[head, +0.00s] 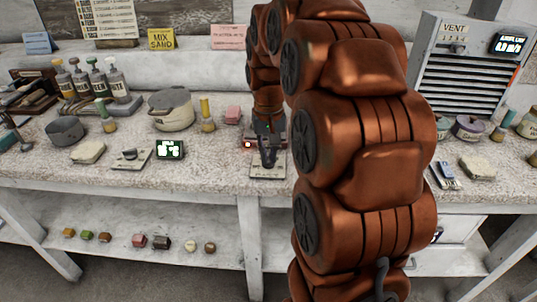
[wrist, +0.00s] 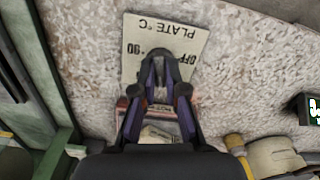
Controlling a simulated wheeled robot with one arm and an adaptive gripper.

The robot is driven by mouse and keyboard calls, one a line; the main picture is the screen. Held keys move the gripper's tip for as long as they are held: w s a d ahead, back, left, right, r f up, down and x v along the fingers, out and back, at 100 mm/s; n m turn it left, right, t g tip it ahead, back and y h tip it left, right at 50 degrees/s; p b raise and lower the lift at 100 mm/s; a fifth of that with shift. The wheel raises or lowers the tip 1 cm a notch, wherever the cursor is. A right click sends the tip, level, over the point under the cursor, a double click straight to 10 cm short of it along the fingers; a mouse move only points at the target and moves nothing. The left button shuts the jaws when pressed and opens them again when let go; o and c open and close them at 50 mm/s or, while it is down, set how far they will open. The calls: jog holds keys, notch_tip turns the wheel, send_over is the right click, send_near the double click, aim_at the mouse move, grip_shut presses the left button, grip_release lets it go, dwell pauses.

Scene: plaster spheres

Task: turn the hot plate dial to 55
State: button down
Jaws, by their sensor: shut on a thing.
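My gripper (head: 268,152) points down over a pale dial plate (head: 268,173) on the speckled bench top. In the wrist view this plate (wrist: 137,65) carries the upside-down words "PLATE °C", with "OFF" and a number that looks like 90 beside the fingers. The fingertips (wrist: 161,62) are closed together at the middle of the plate, on the hot plate dial, which they almost wholly hide. I cannot read the dial's setting. A small dark box with a red light (head: 247,145) sits beside my gripper, partly hidden.
A display with green digits (head: 168,150) and a flat plate with a knob (head: 131,157) stand left on the bench. A vent cabinet (head: 468,75) stands right. My arm hides the bench's middle right.

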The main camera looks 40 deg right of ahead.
aim_at(269, 157)
jog(key=m, duration=0.4)
jog(key=shift+r+m, duration=0.1)
jog(key=shift+m, duration=0.2)
jog(key=m+p, duration=0.1)
jog(key=m, duration=0.3)
jog(key=shift+w+m, duration=0.1)
jog(key=shift+m, duration=0.3)
jog(key=c, duration=1.2)
grip_release()
notch_tip(269, 157, up, 12)
jog(key=shift+f, duration=0.1)
dwell(0.4)
